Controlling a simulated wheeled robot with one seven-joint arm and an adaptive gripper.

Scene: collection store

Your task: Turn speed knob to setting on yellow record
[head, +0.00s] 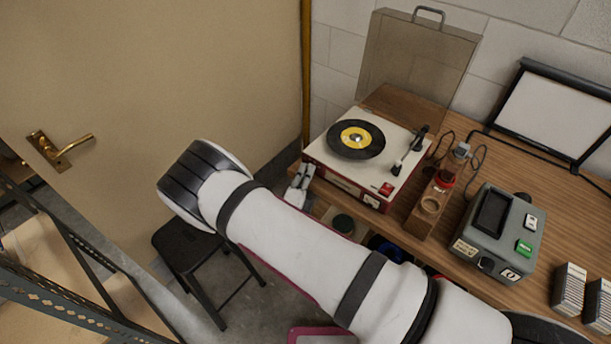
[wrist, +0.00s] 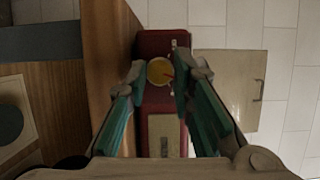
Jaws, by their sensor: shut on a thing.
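The record player (head: 374,190) is a red box with a cream top, standing at the left end of the wooden bench. A black record with a yellow label (head: 356,138) lies on its platter; the label's print is too small to read. In the wrist view the player's red front (wrist: 163,45) fills the middle. A round yellow knob with a red mark (wrist: 160,71) sits on it, between my fingertips. My gripper (wrist: 158,80) is shut on this knob. In the head view my gripper (head: 300,180) is at the player's front left corner, and the knob is hidden.
The player's clear lid (head: 420,58) stands up behind it. A wooden block (head: 432,208) and a grey device with a green button (head: 499,232) stand to the right on the bench. A black stool (head: 190,245) is below my arm. A door (head: 150,90) is at left.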

